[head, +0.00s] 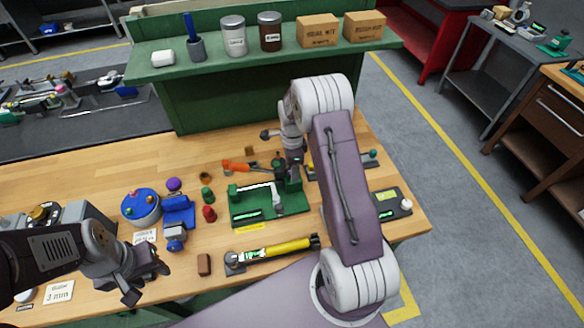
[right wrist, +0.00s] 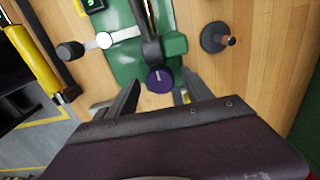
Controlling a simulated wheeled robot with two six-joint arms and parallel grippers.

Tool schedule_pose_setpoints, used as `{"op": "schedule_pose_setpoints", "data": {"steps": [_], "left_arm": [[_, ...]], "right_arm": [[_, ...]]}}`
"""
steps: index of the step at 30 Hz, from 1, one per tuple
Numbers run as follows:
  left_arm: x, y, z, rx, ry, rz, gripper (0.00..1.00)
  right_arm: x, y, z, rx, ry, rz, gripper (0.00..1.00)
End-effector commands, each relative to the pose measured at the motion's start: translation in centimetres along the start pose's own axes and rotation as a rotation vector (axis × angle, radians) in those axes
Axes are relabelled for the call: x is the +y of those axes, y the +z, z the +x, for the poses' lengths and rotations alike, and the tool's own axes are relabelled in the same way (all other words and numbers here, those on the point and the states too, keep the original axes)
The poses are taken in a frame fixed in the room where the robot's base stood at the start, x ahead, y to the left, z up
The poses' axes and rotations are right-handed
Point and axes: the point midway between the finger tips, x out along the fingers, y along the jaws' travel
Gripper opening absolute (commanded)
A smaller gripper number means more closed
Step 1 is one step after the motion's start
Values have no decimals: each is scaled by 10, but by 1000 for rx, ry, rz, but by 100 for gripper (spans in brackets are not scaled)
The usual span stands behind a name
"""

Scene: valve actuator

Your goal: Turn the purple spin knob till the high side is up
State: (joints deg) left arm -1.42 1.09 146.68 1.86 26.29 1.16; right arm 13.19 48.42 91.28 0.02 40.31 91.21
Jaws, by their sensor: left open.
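The purple knob (right wrist: 160,80) shows in the right wrist view at the near end of a green fixture (right wrist: 128,50), with a small light mark on its face. My right gripper (right wrist: 160,92) is open, with one finger on each side of the knob and gaps between. In the head view the green fixture (head: 242,212) lies mid-table. My right wrist (head: 291,140) is over its back right end, and the knob there is hidden or too small to make out. My left gripper (head: 143,283) is open and empty at the table's front left.
A yellow cylinder tool (head: 285,249) lies in front of the fixture. Left of it are a blue round part (head: 141,206), a blue vise-like block (head: 178,212) and small red and green knobs. A separate purple cap (head: 173,184) sits behind them. A green shelf (head: 280,48) with jars and boxes stands behind.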

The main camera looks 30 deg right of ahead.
Motion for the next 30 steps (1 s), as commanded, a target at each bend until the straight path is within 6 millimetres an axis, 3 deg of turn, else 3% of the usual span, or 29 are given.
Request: {"op": "schedule_pose_setpoints", "data": {"steps": [4, 12, 15, 30], "left_arm": [[0, 1, 7, 0, 0, 0, 46], [0, 2, 18, 0, 0, 0, 46], [0, 2, 19, 0, 0, 0, 46], [0, 2, 19, 0, 0, 0, 46]], "right_arm": [[-2, 0, -19, 0, -8, 0, 59], [-1, 0, -75, 0, -6, 0, 59], [0, 0, -86, 0, -3, 0, 59], [0, 0, -90, 0, -1, 0, 59]]}}
